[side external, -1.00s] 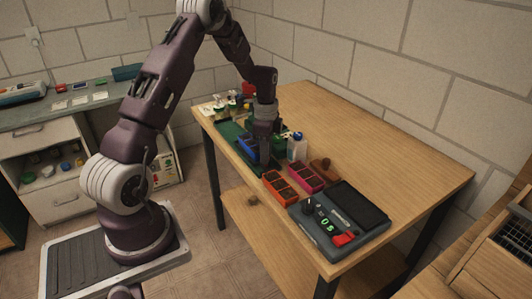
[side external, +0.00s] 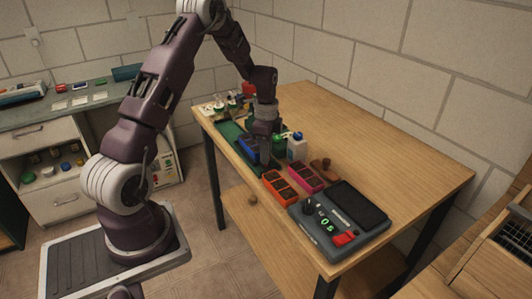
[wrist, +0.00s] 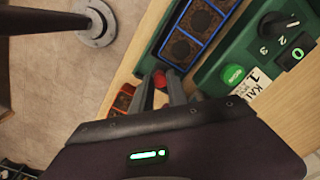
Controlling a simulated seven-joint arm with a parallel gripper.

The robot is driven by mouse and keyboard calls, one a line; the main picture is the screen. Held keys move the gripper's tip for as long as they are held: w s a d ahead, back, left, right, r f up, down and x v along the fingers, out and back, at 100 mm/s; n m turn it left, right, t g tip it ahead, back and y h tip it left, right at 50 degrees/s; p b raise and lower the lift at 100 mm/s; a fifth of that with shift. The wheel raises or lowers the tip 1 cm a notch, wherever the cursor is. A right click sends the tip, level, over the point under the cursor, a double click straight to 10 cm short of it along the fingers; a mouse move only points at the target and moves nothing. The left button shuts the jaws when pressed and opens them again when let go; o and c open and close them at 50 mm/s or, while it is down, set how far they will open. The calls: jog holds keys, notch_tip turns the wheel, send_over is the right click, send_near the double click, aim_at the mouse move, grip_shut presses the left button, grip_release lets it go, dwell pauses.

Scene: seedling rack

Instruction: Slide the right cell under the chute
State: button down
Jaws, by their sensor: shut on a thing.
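A blue-framed tray of dark, soil-filled cells (wrist: 195,30) lies in a green channel; it also shows in the side external view (side external: 248,146), partly behind my gripper. My gripper (wrist: 160,82) is at the near end of this tray, its two fingers closed on a small red knob (wrist: 171,78). The fingers hide part of the knob, and I cannot tell how it joins the tray. In the side external view my gripper (side external: 265,157) points down at the tray's right end. A green housing (wrist: 233,75) with a dial and a lit 0 stands beside the channel. I cannot make out a chute.
An orange tray (side external: 280,188) and a magenta tray (side external: 303,177) stand just right of my gripper. A white bottle (side external: 297,148) stands close behind it. A grey panel (side external: 318,236) with a red button is at the near right. The table's back right is clear.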

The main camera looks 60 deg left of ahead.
jog(key=a, duration=1.7)
jog(key=shift+a, duration=0.25)
jog(key=c, duration=1.6)
grip_release()
jog(key=shift+o, duration=0.2)
jog(key=shift+r, duration=0.15)
notch_tip(320, 180, up, 7)
